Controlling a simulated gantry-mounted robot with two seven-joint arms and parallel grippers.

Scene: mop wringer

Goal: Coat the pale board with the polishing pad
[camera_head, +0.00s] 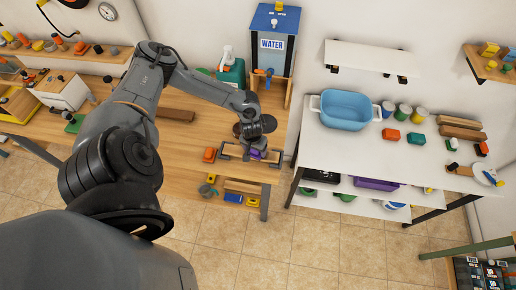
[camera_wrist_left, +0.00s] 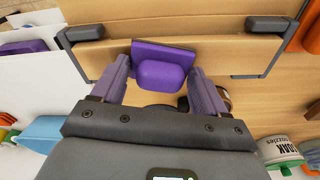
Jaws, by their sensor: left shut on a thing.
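My left gripper (camera_head: 257,150) is at the right end of the wooden workbench, over the pale board. The gripper (camera_wrist_left: 158,78) is shut on the purple polishing pad (camera_wrist_left: 165,70), a block-shaped grip on a flat purple plate; a little purple also shows in the head view (camera_head: 255,154). The pale board (camera_wrist_left: 225,58) lies between two dark grey clamps (camera_wrist_left: 80,34) and (camera_wrist_left: 268,24). The pad's plate overlaps the board in the wrist view; I cannot tell whether they touch. The gripper hides part of the board. My right gripper is not in view.
An orange block (camera_head: 209,155) sits left of the clamps. A white table (camera_head: 345,150) with a blue basin (camera_head: 346,109) and several tins stands to the right, across a narrow gap.

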